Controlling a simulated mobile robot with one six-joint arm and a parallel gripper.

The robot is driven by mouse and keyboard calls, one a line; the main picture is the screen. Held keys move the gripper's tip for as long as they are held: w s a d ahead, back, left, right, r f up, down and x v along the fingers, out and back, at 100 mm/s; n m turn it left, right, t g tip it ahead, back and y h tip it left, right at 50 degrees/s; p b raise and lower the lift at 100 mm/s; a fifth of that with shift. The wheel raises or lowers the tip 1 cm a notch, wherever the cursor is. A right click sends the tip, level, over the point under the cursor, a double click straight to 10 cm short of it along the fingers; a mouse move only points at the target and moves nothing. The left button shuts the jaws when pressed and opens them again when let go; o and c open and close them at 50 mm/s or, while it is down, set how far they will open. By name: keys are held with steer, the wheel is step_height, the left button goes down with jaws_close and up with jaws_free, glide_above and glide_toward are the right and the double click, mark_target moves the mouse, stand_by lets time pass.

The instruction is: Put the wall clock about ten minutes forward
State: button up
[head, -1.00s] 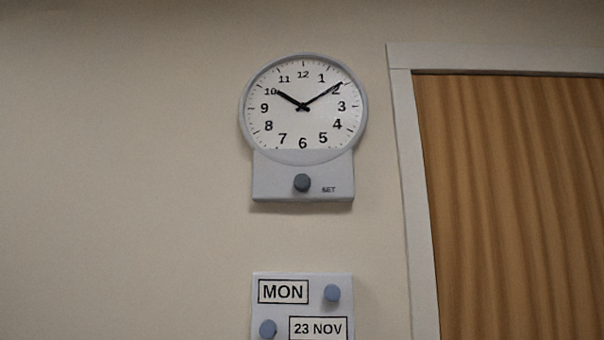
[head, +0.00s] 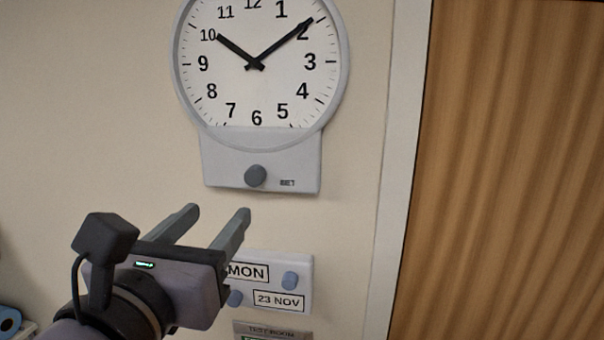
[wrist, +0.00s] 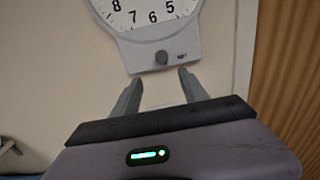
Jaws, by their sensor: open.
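The round white wall clock (head: 260,95) hangs on the wall, its top cut off in the head view. Its short hand points near 10 and its long hand near 2. Below the dial is a grey panel with a dark round knob (head: 255,176) marked SET. In the wrist view the clock's lower part (wrist: 150,22) and the knob (wrist: 161,57) show ahead of the fingers. My gripper (head: 218,212) is open and empty, its two fingers apart, below the knob in the head view. In the wrist view my gripper (wrist: 158,80) has nothing between its fingertips.
A date panel (head: 305,262) reading MON and 23 NOV, with blue knobs, is below the clock, partly hidden by my gripper. A sign (head: 272,331) sits under it. A wooden door (head: 510,170) with a pale frame (head: 393,170) is at right. The wall left of the clock is bare.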

mark_target(253, 180)
steer(key=w, duration=0.4)
steer(key=w+d+p, duration=0.1)
steer(key=w, duration=0.3)
steer(key=w+d+p, duration=0.1)
steer(key=w, duration=0.3)
steer(key=shift+w+d, duration=0.15)
steer(key=shift+w, duration=0.3)
steer(key=shift+c, duration=0.2)
jaws_close()
